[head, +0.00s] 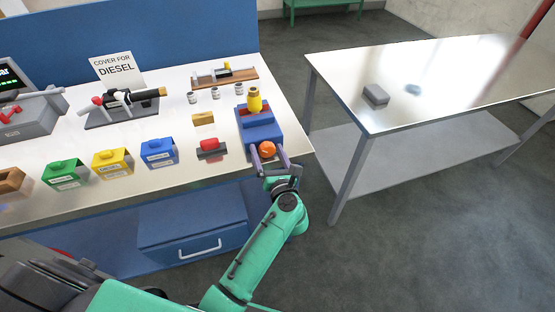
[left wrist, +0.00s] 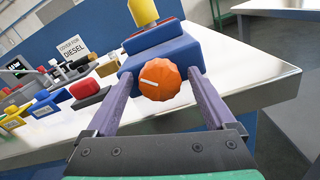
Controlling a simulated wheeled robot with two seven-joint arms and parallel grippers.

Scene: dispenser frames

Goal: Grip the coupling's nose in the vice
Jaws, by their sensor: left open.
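The blue vice (head: 262,132) stands at the right end of the bench, with a round orange knob (head: 267,149) on its front. A yellow coupling (head: 254,101) stands upright at the top of the vice; its lower end is hidden, and I cannot tell whether the jaws touch it. The coupling (left wrist: 143,12) is cut off at the top of the left wrist view. My left gripper (head: 269,159) is open, with its fingers either side of the knob (left wrist: 160,79), which shows a white mark. Gaps show beside the knob. My right gripper is not in view.
Left of the vice are a red piece on a dark holder (head: 210,147), a brass-coloured block (head: 204,118) and blue (head: 159,152), yellow (head: 113,162) and green (head: 64,174) covers. A nozzle on a stand (head: 125,105) is behind. A second table (head: 430,80) stands right, across a gap.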

